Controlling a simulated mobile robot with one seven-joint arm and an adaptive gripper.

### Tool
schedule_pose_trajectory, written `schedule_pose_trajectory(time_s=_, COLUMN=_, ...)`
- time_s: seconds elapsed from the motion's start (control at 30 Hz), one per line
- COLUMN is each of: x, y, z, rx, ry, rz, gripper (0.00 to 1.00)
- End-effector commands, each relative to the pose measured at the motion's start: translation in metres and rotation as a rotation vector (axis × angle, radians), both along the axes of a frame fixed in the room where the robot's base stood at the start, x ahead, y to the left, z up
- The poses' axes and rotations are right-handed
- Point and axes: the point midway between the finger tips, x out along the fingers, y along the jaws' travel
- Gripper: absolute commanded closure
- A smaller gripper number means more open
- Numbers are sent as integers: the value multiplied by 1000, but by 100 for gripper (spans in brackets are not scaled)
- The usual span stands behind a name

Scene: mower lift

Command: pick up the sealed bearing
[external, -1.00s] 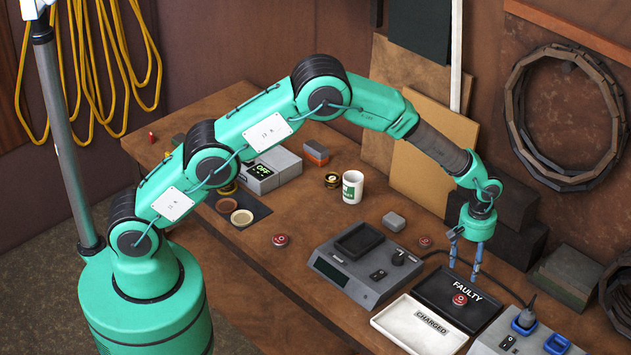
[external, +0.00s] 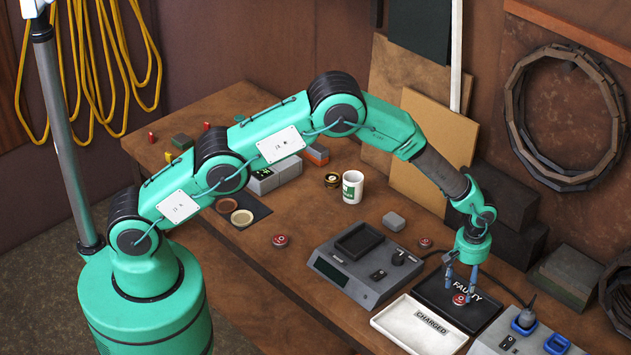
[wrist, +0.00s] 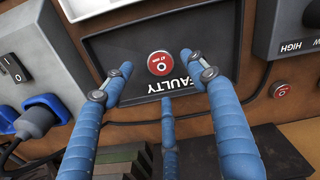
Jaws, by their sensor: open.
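A small round red piece with a pale rim and white lettering, which looks like a sealed bearing (external: 459,299), lies flat in the black tray marked FAULTY (external: 488,304). In the wrist view the bearing (wrist: 160,63) is near the top middle, beside the tray's lettering. My gripper (external: 460,287) is low over this tray, with its blue fingers open around the bearing. In the wrist view my gripper (wrist: 156,70) has fingertips left and right of the bearing, with visible gaps and nothing held. Whether the fingertips touch the tray is unclear.
Similar red pieces lie on the bench behind the tray (external: 425,242) and farther left (external: 281,240). A white tray marked CHARGED (external: 405,328) adjoins on the left. A grey device (external: 345,275) and a switch box with blue sockets (external: 507,342) flank the trays.

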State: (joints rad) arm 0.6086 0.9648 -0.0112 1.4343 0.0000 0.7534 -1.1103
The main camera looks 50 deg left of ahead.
Motion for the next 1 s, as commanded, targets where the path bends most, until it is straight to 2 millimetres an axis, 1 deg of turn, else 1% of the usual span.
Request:
schedule_pose_trajectory(time_s=0.33, x=0, y=0, z=-1, rx=0, ry=0, rz=0, gripper=42)
schedule_pose_trajectory(time_s=0.47, x=0, y=0, z=-5, rx=1, ry=0, rz=0, gripper=42)
schedule_pose_trajectory(time_s=0.57, x=0, y=0, z=-10, rx=0, ry=1, rz=0, gripper=42)
schedule_pose_trajectory(time_s=0.9, x=0, y=1, z=-42, rx=0, ry=1, rz=0, gripper=42)
schedule_pose_trajectory(time_s=1.0, x=0, y=1, z=-49, rx=1, ry=0, rz=0, gripper=42)
